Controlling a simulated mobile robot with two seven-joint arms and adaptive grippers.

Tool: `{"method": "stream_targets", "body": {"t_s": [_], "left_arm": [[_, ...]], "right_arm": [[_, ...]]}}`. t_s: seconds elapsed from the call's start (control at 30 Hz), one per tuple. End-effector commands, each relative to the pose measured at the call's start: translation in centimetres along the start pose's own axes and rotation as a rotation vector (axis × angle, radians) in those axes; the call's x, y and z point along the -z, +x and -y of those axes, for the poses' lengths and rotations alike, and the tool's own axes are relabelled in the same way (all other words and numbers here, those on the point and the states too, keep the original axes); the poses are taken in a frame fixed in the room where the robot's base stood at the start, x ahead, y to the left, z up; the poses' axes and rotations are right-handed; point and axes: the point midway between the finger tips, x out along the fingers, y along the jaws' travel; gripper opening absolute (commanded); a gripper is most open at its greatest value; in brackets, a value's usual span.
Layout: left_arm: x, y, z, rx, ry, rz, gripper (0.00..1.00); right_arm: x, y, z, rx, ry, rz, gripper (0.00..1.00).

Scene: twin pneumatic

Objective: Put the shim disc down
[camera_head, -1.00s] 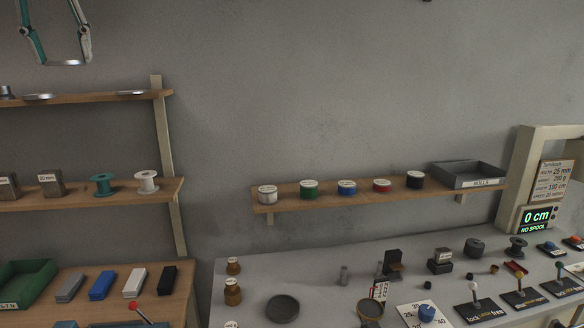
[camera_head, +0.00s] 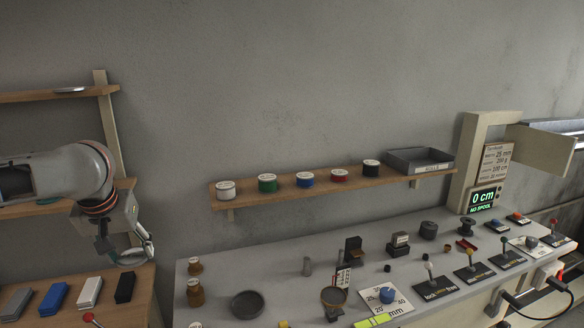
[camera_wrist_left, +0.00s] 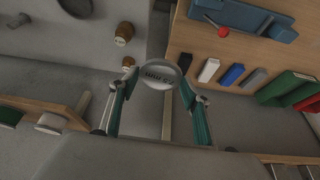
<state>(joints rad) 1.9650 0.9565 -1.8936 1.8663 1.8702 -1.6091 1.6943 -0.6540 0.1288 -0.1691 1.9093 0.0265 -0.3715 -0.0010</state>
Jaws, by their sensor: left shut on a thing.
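The shim disc (camera_wrist_left: 160,77) is a thin, round silver piece with dark markings on its face. My left gripper (camera_wrist_left: 158,84) is shut on it, with a teal finger at each side of its rim. In the head view my left gripper (camera_head: 142,252) hangs in front of the left shelf post, above the back right of the wooden bench at left. The disc is hard to make out there. My right gripper is in neither view.
Grey, blue, white and black blocks (camera_head: 90,290) lie on the wooden bench (camera_head: 137,292). A silver disc (camera_head: 69,90) lies on the upper shelf. The grey worktop (camera_head: 228,270) at right holds jars, a dark round dish (camera_head: 247,304) and levers. A gap separates bench and worktop.

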Motion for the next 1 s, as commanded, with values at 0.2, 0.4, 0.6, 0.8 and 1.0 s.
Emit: {"method": "stream_targets", "body": {"t_s": [0.2,0.4,0.6,0.8,1.0], "left_arm": [[-10.3,3.4,-4.2,-0.065,0.153,0.006,0.23],[-16.7,3.7,-6.5,-0.105,0.237,0.002,0.23],[-19.1,3.5,-7.3,-0.117,0.266,-0.001,0.23],[-19.2,3.4,-7.3,-0.117,0.267,-0.001,0.23],[-19.1,3.3,-7.3,-0.114,0.259,-0.001,0.23]], "right_arm": [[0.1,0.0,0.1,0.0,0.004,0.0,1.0],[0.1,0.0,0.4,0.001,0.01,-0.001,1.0],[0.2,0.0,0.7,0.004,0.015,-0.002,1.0],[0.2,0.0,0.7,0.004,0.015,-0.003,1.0],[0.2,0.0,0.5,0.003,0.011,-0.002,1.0]]}}
